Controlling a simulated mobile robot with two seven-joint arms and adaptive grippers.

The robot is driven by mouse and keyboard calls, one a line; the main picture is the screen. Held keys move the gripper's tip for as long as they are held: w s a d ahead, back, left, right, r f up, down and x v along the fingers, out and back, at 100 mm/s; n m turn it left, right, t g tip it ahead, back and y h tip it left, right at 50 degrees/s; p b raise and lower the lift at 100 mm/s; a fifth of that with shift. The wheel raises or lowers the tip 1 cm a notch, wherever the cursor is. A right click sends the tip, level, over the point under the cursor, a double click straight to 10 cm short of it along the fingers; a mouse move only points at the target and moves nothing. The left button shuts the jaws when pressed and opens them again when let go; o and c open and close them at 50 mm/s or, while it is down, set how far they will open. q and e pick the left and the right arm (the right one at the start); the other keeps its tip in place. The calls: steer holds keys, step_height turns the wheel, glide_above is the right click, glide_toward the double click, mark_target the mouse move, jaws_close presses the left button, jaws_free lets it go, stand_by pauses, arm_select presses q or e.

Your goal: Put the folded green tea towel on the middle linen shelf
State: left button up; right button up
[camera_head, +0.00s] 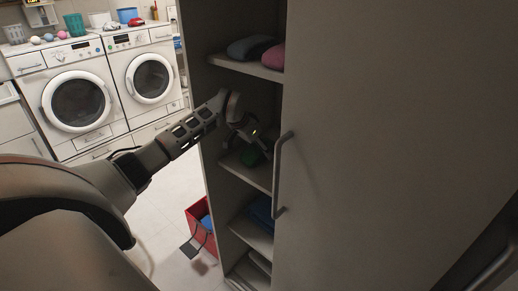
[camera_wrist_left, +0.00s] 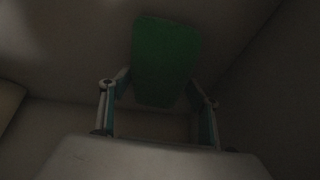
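The folded green tea towel (camera_wrist_left: 165,60) lies between the two fingers of my left gripper (camera_wrist_left: 158,88) in the left wrist view, with a finger against each side edge. In the head view my left gripper (camera_head: 250,142) is inside the cupboard, over the middle linen shelf (camera_head: 246,171). Only a small green part of the towel (camera_head: 251,157) shows under the gripper there. It is low over the shelf; I cannot tell whether it touches the board. My right gripper is not in view.
The upper shelf (camera_head: 246,66) holds blue and pink folded cloths. Blue cloth (camera_head: 262,211) lies on a lower shelf. A red crate (camera_head: 199,224) stands on the floor beside the cupboard.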

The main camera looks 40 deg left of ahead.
arm_select(q)
steer(key=shift+o, duration=0.6)
steer(key=shift+a+r, duration=0.1)
steer(key=shift+r, duration=0.1)
steer(key=shift+s+r, duration=0.2)
steer(key=shift+r, duration=0.1)
steer(key=b+v, duration=0.1)
steer(key=v, duration=1)
steer(key=shift+s, duration=0.1)
steer(key=shift+f, duration=0.1)
